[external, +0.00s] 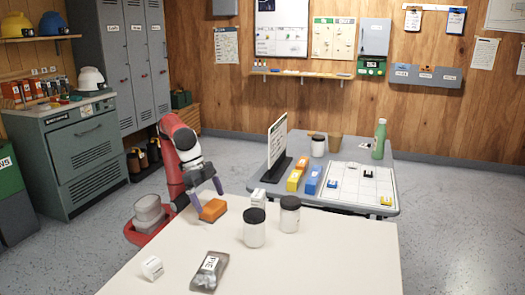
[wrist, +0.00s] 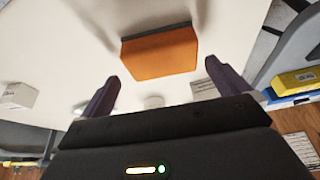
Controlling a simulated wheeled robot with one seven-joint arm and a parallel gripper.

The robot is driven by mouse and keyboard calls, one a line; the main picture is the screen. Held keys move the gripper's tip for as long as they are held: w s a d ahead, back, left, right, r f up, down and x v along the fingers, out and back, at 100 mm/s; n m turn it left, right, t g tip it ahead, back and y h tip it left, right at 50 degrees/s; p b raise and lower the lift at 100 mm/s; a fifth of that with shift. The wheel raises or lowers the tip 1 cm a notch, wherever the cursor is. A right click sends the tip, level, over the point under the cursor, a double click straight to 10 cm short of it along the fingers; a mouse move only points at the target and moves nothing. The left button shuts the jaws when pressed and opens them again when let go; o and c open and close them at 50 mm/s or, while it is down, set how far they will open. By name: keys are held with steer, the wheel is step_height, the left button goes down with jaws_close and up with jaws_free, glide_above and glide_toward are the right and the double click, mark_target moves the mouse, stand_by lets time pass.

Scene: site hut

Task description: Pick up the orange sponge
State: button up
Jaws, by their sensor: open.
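The orange sponge (external: 212,210) lies on the near white table, close to its far left edge, in the external view. In the wrist view the sponge (wrist: 160,54) is an orange block with a dark grey strip along its upper side. My gripper (external: 204,194) is just above and beside the sponge in the external view. In the wrist view my gripper (wrist: 162,84) is open, its two dark fingers apart. The sponge shows between and beyond the fingertips, with nothing held. Whether a finger touches the sponge I cannot tell.
On the white table (external: 330,255) stand two dark-lidded jars (external: 254,230), (external: 290,214), a small white box (external: 258,198), a white block (external: 152,267) and a grey labelled packet (external: 209,271). A second table (external: 340,200) behind holds a sign, boxes and a green bottle (external: 379,140).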

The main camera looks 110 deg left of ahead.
mark_target(212, 205)
steer(key=x, duration=0.4)
steer(key=shift+s+a+f, duration=0.1)
steer(key=shift+s+a, duration=0.05)
steer(key=c, duration=0.8)
